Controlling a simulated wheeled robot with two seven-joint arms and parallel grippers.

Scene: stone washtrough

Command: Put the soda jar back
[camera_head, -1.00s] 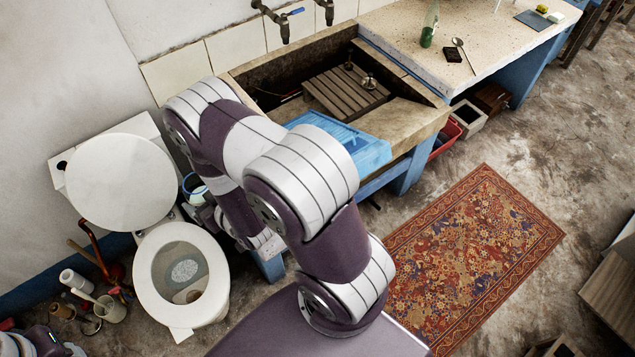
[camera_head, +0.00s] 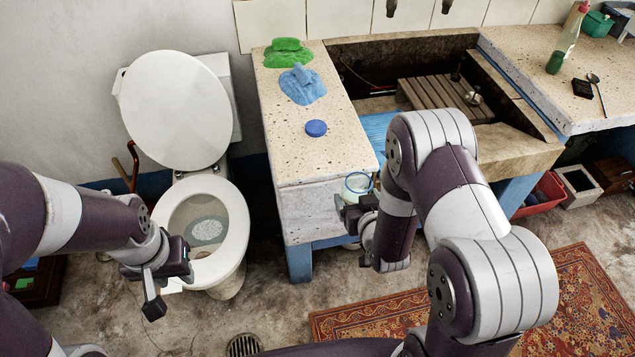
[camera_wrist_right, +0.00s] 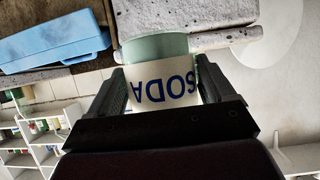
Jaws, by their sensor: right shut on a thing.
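The soda jar (camera_head: 357,184) is a greenish, see-through jar, held in front of the trough's left slab in the head view. In the right wrist view the jar (camera_wrist_right: 165,84) has a white label reading SODA, upside down in the picture. My right gripper (camera_head: 358,208) is shut on the jar, one finger on each side of it. In the head view the jar's top looks uncovered. A round blue lid (camera_head: 316,128) lies on the slab above it. My left gripper (camera_head: 170,287) is empty, its fingers apart, in front of the toilet.
The speckled stone slab (camera_head: 290,155) holds a green cloth (camera_head: 287,53) and a blue cloth (camera_head: 301,84) at the back. The toilet (camera_head: 222,262) stands left of it. A patterned rug (camera_head: 585,300) lies on the floor.

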